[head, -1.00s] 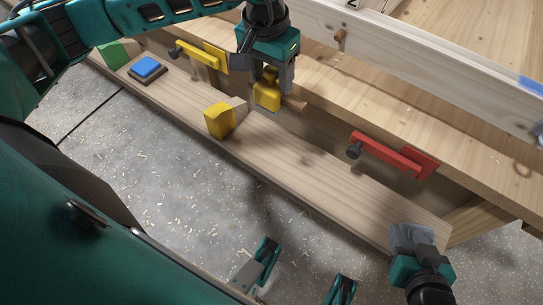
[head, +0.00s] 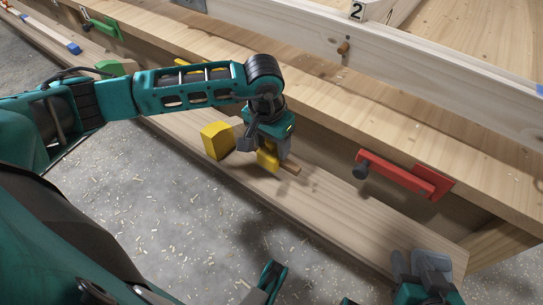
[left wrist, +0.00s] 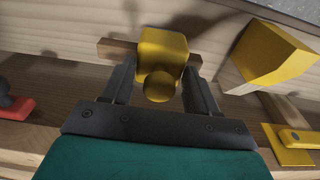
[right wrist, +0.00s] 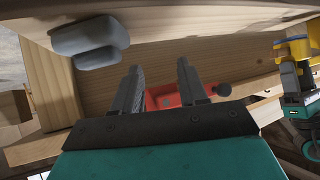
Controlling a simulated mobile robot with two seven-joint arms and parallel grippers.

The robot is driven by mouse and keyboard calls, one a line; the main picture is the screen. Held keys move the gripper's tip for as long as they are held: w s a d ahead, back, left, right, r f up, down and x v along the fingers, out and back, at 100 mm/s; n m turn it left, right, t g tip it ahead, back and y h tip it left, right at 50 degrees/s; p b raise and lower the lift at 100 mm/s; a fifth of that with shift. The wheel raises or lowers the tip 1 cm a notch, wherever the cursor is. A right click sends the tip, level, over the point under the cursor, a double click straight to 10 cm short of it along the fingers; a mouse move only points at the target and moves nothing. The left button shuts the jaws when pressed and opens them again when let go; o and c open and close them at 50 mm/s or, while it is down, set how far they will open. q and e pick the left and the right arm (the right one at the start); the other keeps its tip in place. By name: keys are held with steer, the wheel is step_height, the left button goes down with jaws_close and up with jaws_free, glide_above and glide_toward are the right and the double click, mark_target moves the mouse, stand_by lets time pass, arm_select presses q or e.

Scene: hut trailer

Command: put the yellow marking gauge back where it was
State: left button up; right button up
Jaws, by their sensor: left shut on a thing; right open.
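The yellow marking gauge (head: 267,160) has a yellow block on a brown wooden stick. My left gripper (head: 266,146) is shut on its yellow block, over the long pale plank (head: 330,213) along the bench front. I cannot tell whether the gauge touches the plank. In the left wrist view the gauge (left wrist: 163,50) sits between the fingers, its round knob facing the camera and its stick lying crosswise. My right gripper (right wrist: 158,85) is open and empty, by the plank's near right end; the head view shows it only partly.
A yellow angled block (head: 214,141) stands on the plank left of the gauge. A grey rounded block (right wrist: 90,40) is near my right gripper.

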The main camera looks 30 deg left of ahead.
mark_target(271, 151)
arm_select(q)
steer(key=shift+f+b, duration=0.55)
steer(key=shift+f, duration=1.6)
arm_select(e)
steer(key=shift+w+a+f, duration=0.1)
steer(key=shift+w+a, duration=0.05)
arm_select(q)
steer(key=shift+f, duration=0.1)
arm_select(e)
steer(key=shift+f, duration=0.1)
arm_select(q)
steer(key=o, duration=0.5)
steer(key=shift+f, duration=0.15)
arm_select(e)
steer(key=shift+f, duration=0.1)
arm_select(q)
steer(key=o, duration=0.5)
